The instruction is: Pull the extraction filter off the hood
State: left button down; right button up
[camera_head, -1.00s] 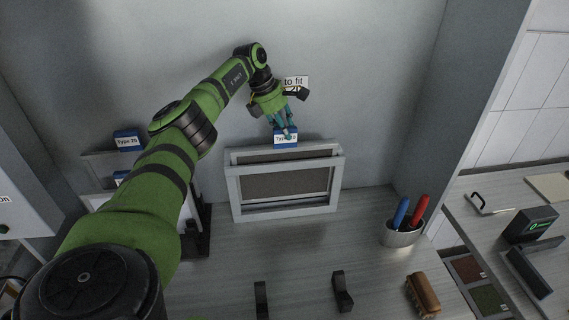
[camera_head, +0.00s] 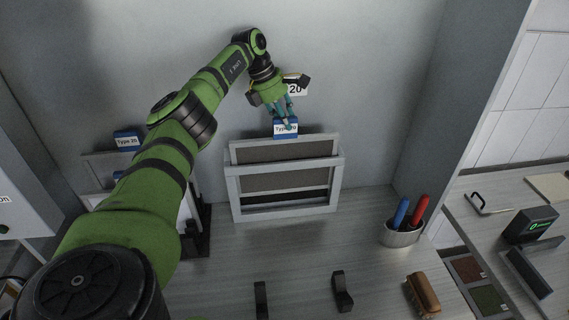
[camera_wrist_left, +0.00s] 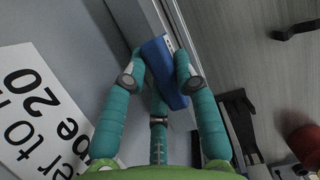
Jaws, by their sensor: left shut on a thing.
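The extraction filter (camera_head: 285,150) is a grey-framed panel with a brownish face and a blue tab (camera_head: 286,130) with a white label on top. It stands upright, its upper part above the light grey frame of the hood (camera_head: 232,195) and its lower part still within it. A dark gap shows below the panel through the frame. My left gripper (camera_head: 284,118) is above the frame, shut on the blue tab. In the left wrist view, the teal fingers close around the tab (camera_wrist_left: 162,68). My right gripper is not in view.
A white sign (camera_head: 296,89) is on the wall behind my gripper. Another blue-tabbed panel (camera_head: 127,139) stands at left, partly hidden by my arm.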

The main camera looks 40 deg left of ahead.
pick_arm(q)
jog(key=shift+d+r, duration=0.1)
jog(key=shift+r, duration=2.55)
